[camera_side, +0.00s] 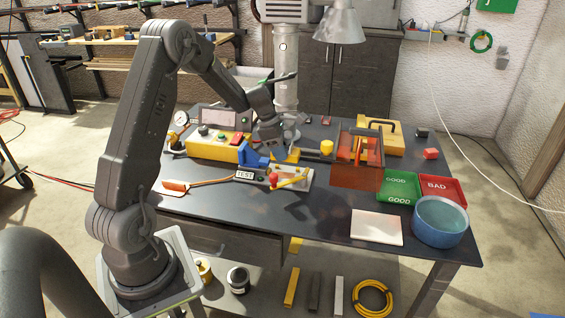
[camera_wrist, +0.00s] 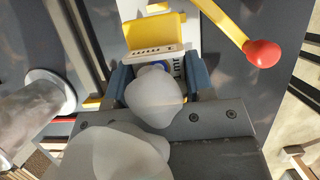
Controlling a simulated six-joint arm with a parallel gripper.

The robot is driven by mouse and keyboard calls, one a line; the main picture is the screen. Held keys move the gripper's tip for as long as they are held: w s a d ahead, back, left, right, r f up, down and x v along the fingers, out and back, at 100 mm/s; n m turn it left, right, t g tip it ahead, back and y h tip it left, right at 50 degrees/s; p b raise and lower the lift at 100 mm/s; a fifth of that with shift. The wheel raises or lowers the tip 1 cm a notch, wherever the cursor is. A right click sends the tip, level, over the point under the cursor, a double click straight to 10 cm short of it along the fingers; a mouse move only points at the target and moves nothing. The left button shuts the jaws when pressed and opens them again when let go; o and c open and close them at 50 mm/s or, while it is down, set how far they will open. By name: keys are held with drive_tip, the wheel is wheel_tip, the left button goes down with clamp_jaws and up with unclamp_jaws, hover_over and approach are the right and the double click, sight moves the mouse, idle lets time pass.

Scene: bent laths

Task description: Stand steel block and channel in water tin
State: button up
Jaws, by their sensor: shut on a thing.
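The water tin (camera_side: 440,234) is a round blue tin at the table's front right corner, with pale blue water showing inside. My gripper (camera_side: 276,148) is low over the middle of the table, well left of the tin, behind the test fixture. I cannot pick out the steel block or the channel with certainty in either view.
The test fixture (camera_side: 275,178) has a yellow lever with a red knob (camera_wrist: 262,53). An orange-red box (camera_side: 356,175), a green GOOD tray (camera_side: 398,187) and a red BAD tray (camera_side: 442,187) stand between my gripper and the tin. A pale flat sheet (camera_side: 376,227) lies left of the tin.

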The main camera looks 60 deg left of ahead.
drive_tip(key=shift+w+r, duration=0.1)
drive_tip(key=shift+r, duration=1.75)
drive_tip(key=w+d+r+n+y, duration=0.1)
drive_tip(key=w+d+r+n, duration=0.1)
drive_tip(key=w+d+r, duration=0.55)
drive_tip(key=w+d+r+n, duration=0.1)
drive_tip(key=w+d+r, duration=0.25)
drive_tip(key=w, duration=0.65)
drive_tip(key=w+d+f+m, duration=0.1)
drive_tip(key=w+d+f, duration=0.15)
drive_tip(key=d, duration=0.65)
drive_tip(key=w+d+f, duration=0.1)
drive_tip(key=w+d, duration=0.2)
drive_tip(key=d, duration=0.6)
drive_tip(key=d+f, duration=0.3)
drive_tip(key=f, duration=0.1)
drive_tip(key=s+d+f+m, duration=0.1)
drive_tip(key=d+f, duration=0.3)
drive_tip(key=d+f+m+h, duration=0.1)
drive_tip(key=d+f, duration=0.2)
drive_tip(key=f, duration=0.1)
drive_tip(key=shift+s+d, duration=0.15)
drive_tip(key=shift+d, duration=0.1)
drive_tip(key=shift+f, duration=2.75)
drive_tip(key=shift+f, duration=0.15)
